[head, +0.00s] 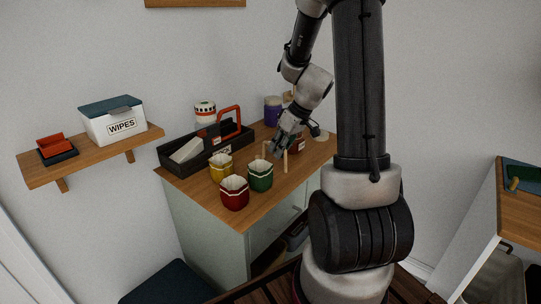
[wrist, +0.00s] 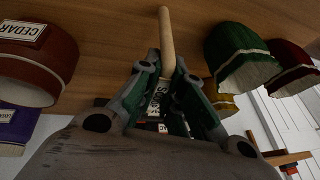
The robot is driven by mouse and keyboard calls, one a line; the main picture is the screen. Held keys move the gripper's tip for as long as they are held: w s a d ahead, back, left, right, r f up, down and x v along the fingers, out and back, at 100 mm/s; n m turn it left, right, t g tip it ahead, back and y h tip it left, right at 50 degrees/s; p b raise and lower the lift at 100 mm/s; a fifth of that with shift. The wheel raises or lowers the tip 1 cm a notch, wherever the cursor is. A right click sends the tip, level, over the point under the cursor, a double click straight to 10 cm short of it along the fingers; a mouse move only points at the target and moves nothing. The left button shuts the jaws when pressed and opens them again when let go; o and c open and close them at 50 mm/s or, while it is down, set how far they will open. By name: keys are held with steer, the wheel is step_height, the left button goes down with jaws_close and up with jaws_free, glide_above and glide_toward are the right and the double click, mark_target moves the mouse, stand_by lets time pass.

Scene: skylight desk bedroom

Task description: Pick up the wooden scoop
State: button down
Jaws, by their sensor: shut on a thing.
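The wooden scoop shows in the wrist view as a pale round handle (wrist: 167,38) running up from between my fingers. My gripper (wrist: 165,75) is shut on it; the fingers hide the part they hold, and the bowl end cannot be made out. In the head view my gripper (head: 283,141) is low over the wooden desk top (head: 210,201), behind the green cup. A thin upright pale wooden piece (head: 285,162) shows just below it. I cannot tell whether the scoop touches the desk.
Green (head: 260,176), red (head: 234,193) and yellow (head: 221,167) cups stand close by in front and left. A dark red jar (wrist: 36,62) labelled CEDAR is beside the gripper. A black caddy (head: 174,154) and purple jar (head: 272,111) are behind. The front right desk area is fairly clear.

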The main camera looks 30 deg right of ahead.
step_height(320, 180, up, 10)
steer(key=shift+r, duration=0.1)
stand_by(0.5)
stand_by(0.6)
